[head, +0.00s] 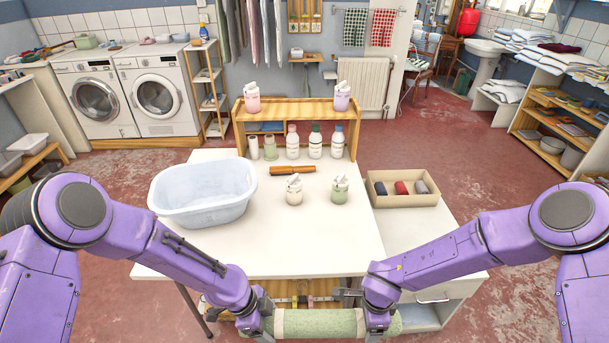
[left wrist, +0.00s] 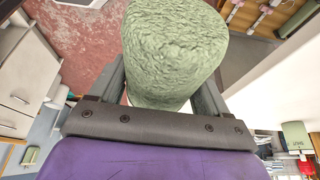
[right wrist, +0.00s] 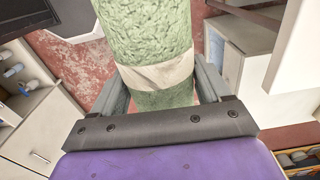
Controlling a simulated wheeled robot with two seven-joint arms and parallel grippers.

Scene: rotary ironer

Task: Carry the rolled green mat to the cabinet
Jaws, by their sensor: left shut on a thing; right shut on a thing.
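The rolled green mat (head: 318,323) lies level across the bottom of the head view, in front of the white table's near edge. Pale bands wrap it near each end. My left gripper (head: 262,322) is shut on the mat near its left end, and my right gripper (head: 372,322) is shut on it near its right end. The mat fills the jaws in the left wrist view (left wrist: 172,55). In the right wrist view the mat (right wrist: 150,40) shows a pale band beside the jaws. I cannot tell which cabinet is the task's one.
Wooden shelves (head: 545,135) stand far right. Red floor is open at right.

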